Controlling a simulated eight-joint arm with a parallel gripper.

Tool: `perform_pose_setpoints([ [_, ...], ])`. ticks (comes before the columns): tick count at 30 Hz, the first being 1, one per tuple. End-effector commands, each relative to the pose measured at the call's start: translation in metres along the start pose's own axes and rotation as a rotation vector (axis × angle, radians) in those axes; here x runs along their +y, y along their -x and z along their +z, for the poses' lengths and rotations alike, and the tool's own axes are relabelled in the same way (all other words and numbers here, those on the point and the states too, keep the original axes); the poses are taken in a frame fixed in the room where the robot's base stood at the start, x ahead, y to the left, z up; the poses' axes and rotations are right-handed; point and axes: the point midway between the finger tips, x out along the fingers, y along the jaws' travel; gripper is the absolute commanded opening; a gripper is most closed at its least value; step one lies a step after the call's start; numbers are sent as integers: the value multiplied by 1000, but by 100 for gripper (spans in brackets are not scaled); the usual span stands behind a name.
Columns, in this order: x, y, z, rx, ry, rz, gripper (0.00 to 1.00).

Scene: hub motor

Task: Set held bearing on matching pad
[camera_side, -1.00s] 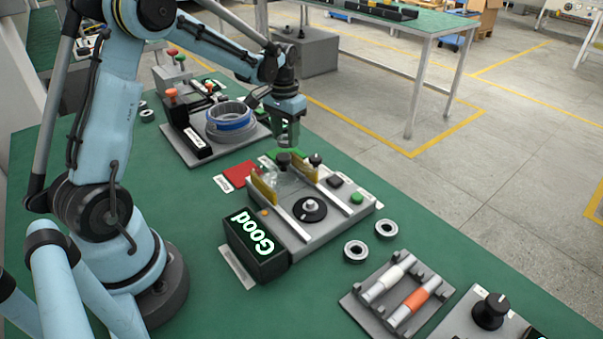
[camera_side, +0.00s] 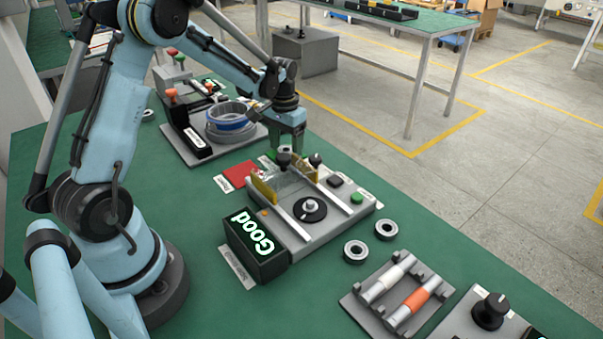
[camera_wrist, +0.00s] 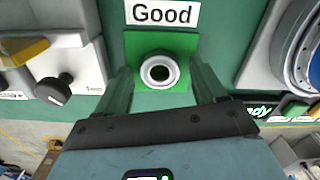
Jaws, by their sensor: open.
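A ring-shaped bearing (camera_wrist: 148,72) with a pale rim and dark hole lies on the green pad (camera_wrist: 183,45) in the wrist view. The label beside that pad reads "Good" (camera_wrist: 162,13). My gripper (camera_wrist: 160,78) is open, one finger on either side of the bearing, with visible gaps. In the side view my gripper (camera_side: 286,148) is low, behind the test fixture, and hides the bearing and most of the green pad. The fixture's display (camera_side: 252,240) shows "Good" in green. A red pad (camera_side: 240,174) lies left of the green one.
The test fixture (camera_side: 310,230), with yellow-edged clear guards, stands in front of my gripper. The motor stand with a blue ring (camera_side: 232,122) is behind left. Two loose bearings (camera_side: 356,252) (camera_side: 386,229) lie right of the fixture, near a rack with white and orange rods (camera_side: 398,295).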

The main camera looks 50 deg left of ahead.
Motion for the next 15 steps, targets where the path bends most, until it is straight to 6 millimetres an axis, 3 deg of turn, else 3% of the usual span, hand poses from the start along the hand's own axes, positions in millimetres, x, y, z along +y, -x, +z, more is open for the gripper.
perform_pose_setpoints([
  [8,0,14,0,0,0,0,70],
  [15,0,60,0,0,0,0,70],
])
